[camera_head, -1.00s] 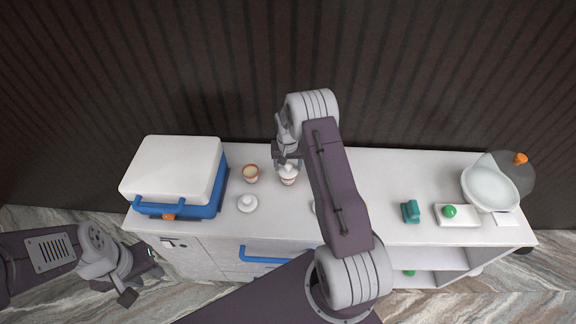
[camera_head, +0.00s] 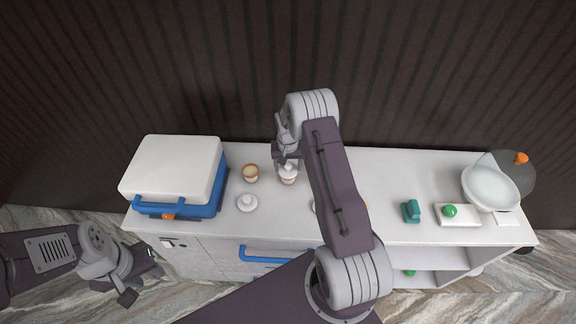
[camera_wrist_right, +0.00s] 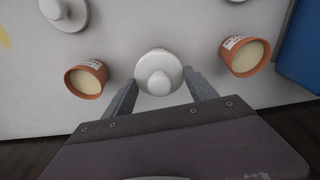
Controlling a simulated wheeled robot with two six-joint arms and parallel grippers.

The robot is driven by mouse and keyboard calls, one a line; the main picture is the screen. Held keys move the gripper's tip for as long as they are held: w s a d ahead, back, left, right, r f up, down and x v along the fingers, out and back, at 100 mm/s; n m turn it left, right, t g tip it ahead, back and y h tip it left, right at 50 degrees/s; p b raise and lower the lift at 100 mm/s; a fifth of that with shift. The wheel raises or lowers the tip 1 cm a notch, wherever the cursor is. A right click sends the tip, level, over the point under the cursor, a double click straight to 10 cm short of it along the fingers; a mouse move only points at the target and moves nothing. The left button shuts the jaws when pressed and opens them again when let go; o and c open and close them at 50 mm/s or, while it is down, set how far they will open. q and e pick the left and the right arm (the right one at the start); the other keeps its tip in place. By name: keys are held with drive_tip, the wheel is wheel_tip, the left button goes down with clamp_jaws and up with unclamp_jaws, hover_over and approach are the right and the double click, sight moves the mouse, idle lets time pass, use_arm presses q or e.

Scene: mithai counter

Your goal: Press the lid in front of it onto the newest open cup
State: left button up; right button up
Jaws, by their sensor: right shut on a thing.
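A white knobbed lid (camera_wrist_right: 158,72) is between the fingers of my right gripper (camera_wrist_right: 160,88), which is shut on it. In the head view this lid sits on a cup (camera_head: 288,181) and looks level; the right wrist view hides the cup under it. A loose lid (camera_head: 247,203) lies in front of that cup. Another open cup (camera_wrist_right: 86,80) and lid (camera_wrist_right: 64,12) show in the wrist view. My left gripper (camera_head: 141,276) is open and empty, off the counter's front.
A white and blue cool box (camera_head: 175,170) stands at the counter's left end. A teal object (camera_head: 411,211), a white tray (camera_head: 458,220) with a green ball, and a glass-covered bowl (camera_head: 490,188) are on the right. My right arm hides the counter's middle.

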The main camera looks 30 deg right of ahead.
idle(0.4)
drive_tip(key=o, duration=1.4)
drive_tip(key=shift+o, duration=0.9)
drive_tip(key=shift+r+p, duration=2.45)
drive_tip(key=shift+r, duration=1.1)
clamp_jaws()
drive_tip(key=shift+f, duration=0.3)
